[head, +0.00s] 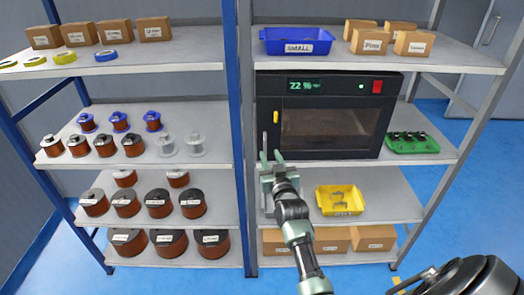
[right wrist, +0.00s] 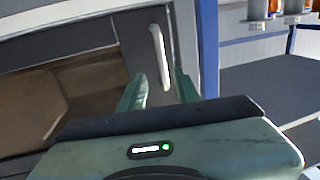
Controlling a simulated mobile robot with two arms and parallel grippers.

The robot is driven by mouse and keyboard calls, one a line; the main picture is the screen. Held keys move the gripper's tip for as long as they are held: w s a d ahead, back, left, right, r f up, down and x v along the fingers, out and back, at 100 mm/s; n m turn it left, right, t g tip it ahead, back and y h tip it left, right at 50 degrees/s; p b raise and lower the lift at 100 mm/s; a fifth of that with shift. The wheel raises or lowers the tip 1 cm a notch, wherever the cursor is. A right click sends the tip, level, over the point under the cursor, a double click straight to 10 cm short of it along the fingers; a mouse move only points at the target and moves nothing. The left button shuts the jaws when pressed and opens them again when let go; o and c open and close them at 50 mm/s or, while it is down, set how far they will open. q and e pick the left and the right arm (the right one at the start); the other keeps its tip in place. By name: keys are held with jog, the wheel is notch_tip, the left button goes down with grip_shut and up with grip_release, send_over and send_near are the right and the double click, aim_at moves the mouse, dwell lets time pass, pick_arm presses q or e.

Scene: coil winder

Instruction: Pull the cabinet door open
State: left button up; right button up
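The black cabinet (head: 330,84) stands on the middle shelf, with a "22 %" display and a red switch at its top. Its door (head: 376,125) with a dark window looks closed. A pale upright bar handle (head: 264,142) is on the door's left side, and it also shows in the right wrist view (right wrist: 157,45). My right gripper (head: 271,158) is open at the handle's lower end. In the right wrist view its fingers (right wrist: 158,90) lie either side of the handle's lower end, with gaps visible. My left gripper is not in view.
A green tray (head: 413,146) stands right of the cabinet. A yellow bin (head: 340,209) and cardboard boxes (head: 373,237) are below. A blue upright post (head: 232,100) stands left of the cabinet, beyond it shelves of wire spools (head: 127,202). The space before the door looks clear except for my arm.

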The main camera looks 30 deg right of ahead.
aim_at(265, 148)
jog(key=shift+a+x, duration=0.2)
jog(key=shift+x, duration=1.6)
jog(key=shift+c, duration=0.3)
grip_shut()
